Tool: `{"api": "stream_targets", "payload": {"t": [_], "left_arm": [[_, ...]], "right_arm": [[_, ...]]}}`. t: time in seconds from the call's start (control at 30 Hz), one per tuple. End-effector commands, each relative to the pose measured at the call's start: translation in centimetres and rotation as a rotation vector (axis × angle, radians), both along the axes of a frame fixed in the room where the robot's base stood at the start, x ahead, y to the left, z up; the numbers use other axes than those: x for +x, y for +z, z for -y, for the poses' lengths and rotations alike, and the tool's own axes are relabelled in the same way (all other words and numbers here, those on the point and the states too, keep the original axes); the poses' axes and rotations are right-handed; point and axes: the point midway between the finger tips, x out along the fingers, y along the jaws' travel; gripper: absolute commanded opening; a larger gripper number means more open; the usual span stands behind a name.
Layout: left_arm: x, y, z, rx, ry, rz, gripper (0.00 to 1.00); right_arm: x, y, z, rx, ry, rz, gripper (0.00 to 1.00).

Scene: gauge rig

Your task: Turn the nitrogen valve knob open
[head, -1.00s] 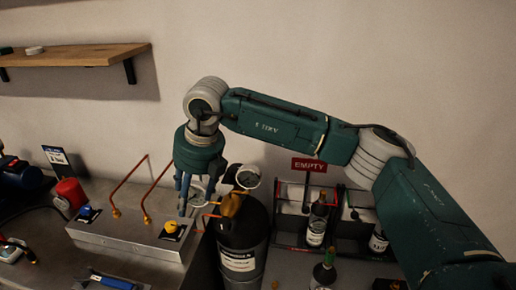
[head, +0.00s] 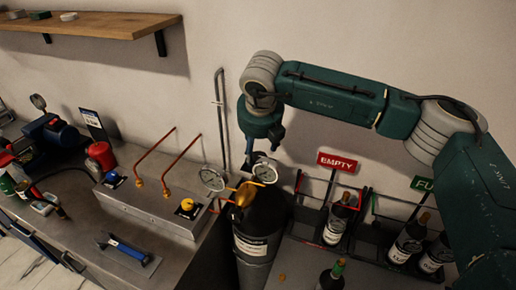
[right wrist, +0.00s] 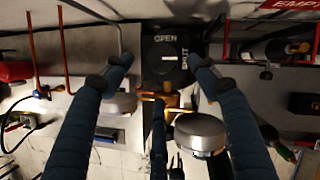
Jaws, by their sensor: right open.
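The nitrogen cylinder (head: 262,222) is black with a pale label and a brass fitting (head: 246,193) on top. A left gauge (head: 212,178) and a right gauge (head: 265,172) flank the fitting. In the right wrist view, a dark round knob (right wrist: 168,57) with a white line sits on a black plate marked OPEN and SHUT. My right gripper (head: 262,152) points down above the cylinder top. In the right wrist view my right gripper (right wrist: 161,66) has its fingers spread around the knob's area, holding nothing; contact cannot be told. The knob is not clear in the head view. My left gripper is out of view.
A metal box with a yellow knob (head: 187,208), a blue knob (head: 113,180) and copper pipes stands left on the bench. Bottle racks with a red EMPTY sign (head: 337,162) stand right. A wooden shelf (head: 90,25) is upper left.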

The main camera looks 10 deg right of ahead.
Motion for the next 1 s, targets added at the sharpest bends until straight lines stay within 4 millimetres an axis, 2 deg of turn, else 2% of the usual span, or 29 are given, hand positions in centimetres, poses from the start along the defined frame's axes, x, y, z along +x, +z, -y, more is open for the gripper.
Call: {"api": "stream_targets", "payload": {"t": [0.07,0.17,0.3,0.5,0.67,0.77,0.9,1.0], "left_arm": [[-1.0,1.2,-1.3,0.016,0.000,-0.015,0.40],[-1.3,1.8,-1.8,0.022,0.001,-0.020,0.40],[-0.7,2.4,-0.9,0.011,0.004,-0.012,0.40],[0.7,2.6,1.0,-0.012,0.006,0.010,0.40],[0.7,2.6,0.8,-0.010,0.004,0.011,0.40],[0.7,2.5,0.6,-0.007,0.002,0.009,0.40],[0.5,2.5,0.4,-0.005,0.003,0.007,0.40],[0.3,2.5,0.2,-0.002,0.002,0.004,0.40]], "right_arm": [[0.6,-1.1,0.2,-0.001,-0.004,-0.004,0.59],[1.2,-2.6,0.3,-0.001,-0.004,-0.003,0.59],[1.8,-4.1,0.3,0.000,-0.002,-0.002,0.59],[2.0,-4.8,0.3,0.000,-0.001,0.000,0.59],[2.0,-4.9,0.3,0.000,-0.001,0.000,0.59],[2.0,-4.9,0.3,-0.001,-0.001,0.000,0.43],[2.1,-4.8,0.4,0.000,-0.002,0.002,0.16],[2.2,-4.7,0.4,-0.001,-0.003,0.003,0.16]]}}
